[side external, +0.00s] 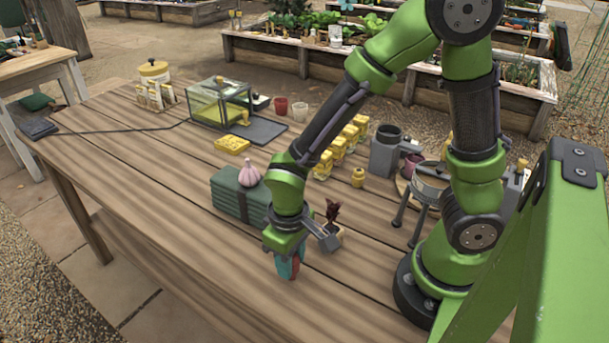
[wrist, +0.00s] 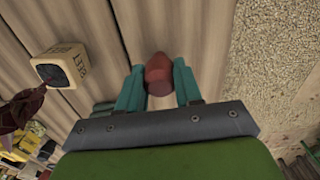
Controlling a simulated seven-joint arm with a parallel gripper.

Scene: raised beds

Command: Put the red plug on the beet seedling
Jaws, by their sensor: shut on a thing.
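My gripper (side external: 289,263) is low over the front part of the wooden table, with its teal fingers shut on the red plug (side external: 295,267). In the wrist view the red plug (wrist: 158,70) sits between the fingertips (wrist: 158,84). I cannot tell whether the plug touches the table. The beet seedling (side external: 333,212), with dark red leaves, stands beside my gripper, to its right in the side view. In the wrist view its leaves (wrist: 22,108) are at the left edge, next to a pale block marked BEET (wrist: 68,72) with a dark square top.
Dark green stacked trays (side external: 236,200) with a garlic bulb (side external: 249,172) on top lie behind my gripper. The table at the front left is clear.

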